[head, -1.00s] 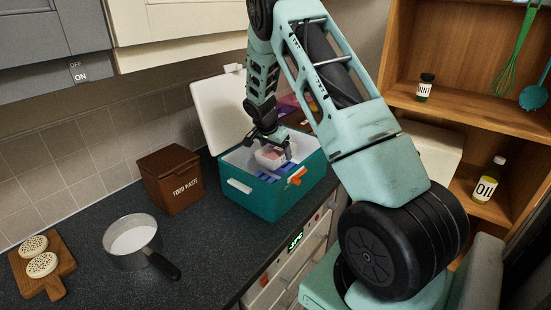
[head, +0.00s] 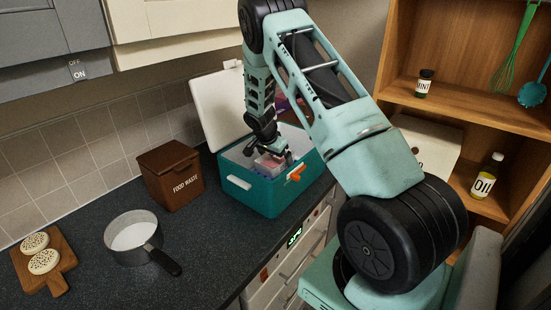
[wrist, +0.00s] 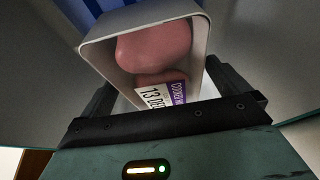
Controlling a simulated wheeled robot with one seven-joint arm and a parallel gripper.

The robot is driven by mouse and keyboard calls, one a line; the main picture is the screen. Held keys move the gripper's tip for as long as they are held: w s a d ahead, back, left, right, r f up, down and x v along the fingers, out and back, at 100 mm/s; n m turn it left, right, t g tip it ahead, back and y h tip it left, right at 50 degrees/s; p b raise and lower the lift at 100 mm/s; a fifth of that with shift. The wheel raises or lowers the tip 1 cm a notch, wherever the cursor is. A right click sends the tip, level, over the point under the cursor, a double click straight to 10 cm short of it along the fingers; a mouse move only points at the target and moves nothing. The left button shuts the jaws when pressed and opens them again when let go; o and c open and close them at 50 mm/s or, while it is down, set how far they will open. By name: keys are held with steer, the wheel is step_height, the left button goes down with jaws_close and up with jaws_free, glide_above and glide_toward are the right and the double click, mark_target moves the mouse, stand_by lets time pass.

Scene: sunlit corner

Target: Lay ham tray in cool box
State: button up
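The ham tray (head: 267,166) is a pale tray with pink meat in it. In the wrist view the ham tray (wrist: 196,50) is tilted and shows a purple and white date label. My gripper (head: 275,152) is shut on the tray, with a finger on either side in the wrist view (wrist: 162,100). The teal cool box (head: 262,197) stands on the counter with its white lid (head: 217,108) open. The tray is down within the box opening. My gripper hides part of the tray, and I cannot tell whether it touches the bottom.
A brown food waste bin (head: 172,177) stands left of the cool box. A saucepan (head: 133,235) and a wooden board (head: 50,272) with round crumpets are further left. Wooden shelves (head: 470,112) stand at the right. Dark counter (head: 205,250) is clear in front.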

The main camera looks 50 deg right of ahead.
steer(key=shift+r, duration=0.1)
steer(key=shift+a+r, duration=0.1)
steer(key=shift+r, duration=0.4)
steer(key=b+v, duration=0.3)
steer(key=v, duration=0.8)
steer(key=a+n, duration=0.1)
steer(key=a, duration=0.3)
steer(key=a+r+n+y, duration=0.1)
steer(key=a+n, duration=0.1)
steer(key=a, duration=0.2)
steer(key=a+r+n, duration=0.1)
steer(key=a, duration=0.4)
steer(key=shift+s+t+y, duration=0.1)
steer(key=shift+t+y, duration=0.2)
steer(key=shift+y, duration=0.1)
steer(key=s+a+r+n+y, duration=0.1)
steer(key=s+a+n, duration=0.2)
steer(key=a, duration=0.4)
steer(key=s+a+r+n+y, duration=0.1)
steer(key=s+a+n, duration=0.15)
steer(key=a, duration=0.55)
steer(key=s+a+n, duration=0.7)
steer(key=s+a, duration=0.1)
steer(key=s, duration=0.4)
steer(key=s+a+r+n+g+y, duration=0.1)
steer(key=s+a+n, duration=0.7)
steer(key=s, duration=0.4)
steer(key=shift+s+a+r, duration=0.2)
steer(key=shift+s, duration=0.05)
steer(key=shift+n, duration=0.25)
